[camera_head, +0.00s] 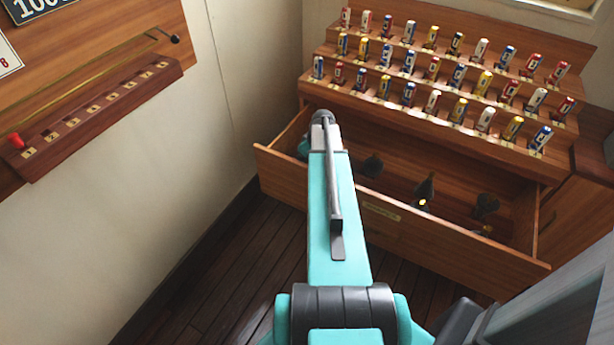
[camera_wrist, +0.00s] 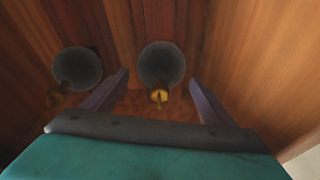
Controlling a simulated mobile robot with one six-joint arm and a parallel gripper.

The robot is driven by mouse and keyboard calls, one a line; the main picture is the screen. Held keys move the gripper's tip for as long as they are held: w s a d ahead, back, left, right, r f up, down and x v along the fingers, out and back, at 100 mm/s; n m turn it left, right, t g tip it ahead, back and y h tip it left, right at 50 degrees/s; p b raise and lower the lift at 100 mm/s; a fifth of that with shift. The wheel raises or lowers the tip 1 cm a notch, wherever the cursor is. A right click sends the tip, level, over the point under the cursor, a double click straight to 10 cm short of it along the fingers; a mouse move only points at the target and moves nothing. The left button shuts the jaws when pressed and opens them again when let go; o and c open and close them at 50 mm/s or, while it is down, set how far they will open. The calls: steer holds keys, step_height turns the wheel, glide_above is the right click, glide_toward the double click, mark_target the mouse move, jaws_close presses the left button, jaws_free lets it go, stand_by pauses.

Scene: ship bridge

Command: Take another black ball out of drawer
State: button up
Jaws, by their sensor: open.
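The wooden drawer (camera_head: 440,238) stands pulled open below the shelves. Several dark objects lie inside it, including one near the middle (camera_head: 372,166) and one farther right (camera_head: 487,205); their exact shape is hard to tell. In the wrist view, a dark grey ball (camera_wrist: 162,62) lies ahead of my gripper (camera_wrist: 158,78), roughly centred between the fingers, with a small yellow piece at its near edge. A second dark ball (camera_wrist: 78,68) lies to the left, outside the left finger. My gripper is open and empty. In the head view my arm hides it.
Tiered wooden shelves (camera_head: 425,103) with several coloured, numbered pieces rise behind the drawer. The drawer walls close in around my gripper. A wall-mounted wooden rack (camera_head: 95,112) with a red knob is at left. Dark plank floor (camera_head: 225,270) is clear in front.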

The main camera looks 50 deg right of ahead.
stand_by(0.3)
steer(key=c, duration=1.6)
steer(key=shift+o, duration=0.2)
steer(key=shift+r, duration=0.2)
steer(key=shift+r+b, duration=0.45)
steer(key=shift+r, duration=4.55)
